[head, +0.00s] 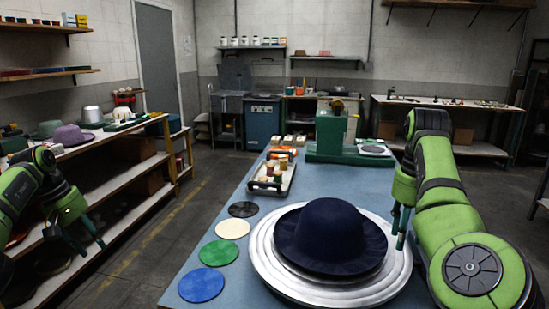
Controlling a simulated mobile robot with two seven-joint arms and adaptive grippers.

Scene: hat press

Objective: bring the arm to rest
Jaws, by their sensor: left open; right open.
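My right arm comes in from the right in the head view, beside the blue table (215,215). My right gripper (401,228) points down, open and empty, just right of a dark navy hat (332,232). The hat sits brim down on a round silver plate (268,275) on the table. My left gripper (78,240) is at the far left, in front of the shelf unit, open and empty, apart from the table.
Black, cream, green and blue discs (216,252) lie along the table's left edge. A tray (271,180) with small items and a green machine (335,135) stand further back. Shelves with hats (71,135) line the left. The floor between is clear.

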